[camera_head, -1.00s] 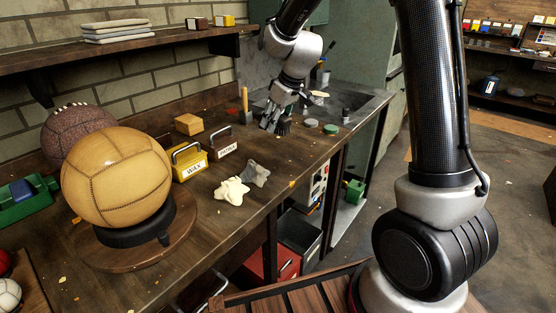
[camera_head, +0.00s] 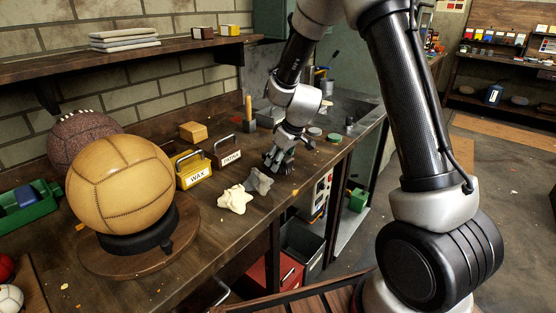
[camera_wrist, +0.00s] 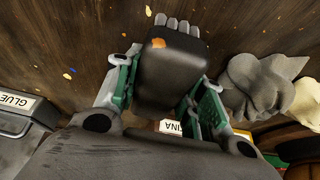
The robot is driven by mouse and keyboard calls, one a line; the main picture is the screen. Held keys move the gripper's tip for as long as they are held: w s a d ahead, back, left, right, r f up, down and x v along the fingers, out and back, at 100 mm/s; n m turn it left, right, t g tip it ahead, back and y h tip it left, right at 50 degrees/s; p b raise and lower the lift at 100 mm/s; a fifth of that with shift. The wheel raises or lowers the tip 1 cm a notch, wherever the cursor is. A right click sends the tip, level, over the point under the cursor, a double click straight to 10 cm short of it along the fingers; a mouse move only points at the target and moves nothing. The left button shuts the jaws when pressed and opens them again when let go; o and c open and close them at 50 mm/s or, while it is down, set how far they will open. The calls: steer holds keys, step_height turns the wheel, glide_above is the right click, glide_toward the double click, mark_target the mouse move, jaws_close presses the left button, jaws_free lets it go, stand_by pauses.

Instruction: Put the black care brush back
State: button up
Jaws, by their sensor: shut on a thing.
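My gripper (camera_head: 280,163) is low over the workbench, beside the brown PATINA carrier (camera_head: 227,152) and behind the grey cloth. In the wrist view its green-and-grey fingers (camera_wrist: 163,100) are shut on the black care brush (camera_wrist: 170,72), a dark block with pale grey bristles at its far end and an orange fleck on it. In the head view the fingers mostly hide the brush. The yellow WAX carrier (camera_head: 190,170) stands left of the PATINA carrier. A carrier labelled GLUE (camera_wrist: 18,108) shows at the left of the wrist view. I cannot tell whether the brush touches the bench.
A grey cloth (camera_head: 259,181) and a cream cloth (camera_head: 235,199) lie close by. A tan ball (camera_head: 120,185) sits on a black stand at left. A wooden-handled tool (camera_head: 248,108) and small round tins (camera_head: 315,132) stand behind. The bench's front edge is close on the right.

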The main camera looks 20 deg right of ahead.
steer(key=o, duration=0.9)
steer(key=shift+f, duration=0.1)
steer(key=v, duration=1.2)
steer(key=shift+r, duration=0.3)
steer(key=s+d+r+m, duration=0.3)
steer(key=s+d+r, duration=0.2)
steer(key=s+r, duration=0.55)
steer(key=s+d+m+h, duration=0.1)
steer(key=s+d, duration=0.1)
steer(key=s, duration=0.4)
steer(key=s+d+m+h, duration=0.1)
steer(key=s+d, duration=0.1)
steer(key=s, duration=0.5)
steer(key=s+d+m, duration=0.2)
steer(key=s+d, duration=0.1)
steer(key=s, duration=0.3)
steer(key=shift+s+r+h, duration=0.3)
steer(key=shift+s+h, duration=0.05)
steer(key=shift+h, duration=0.05)
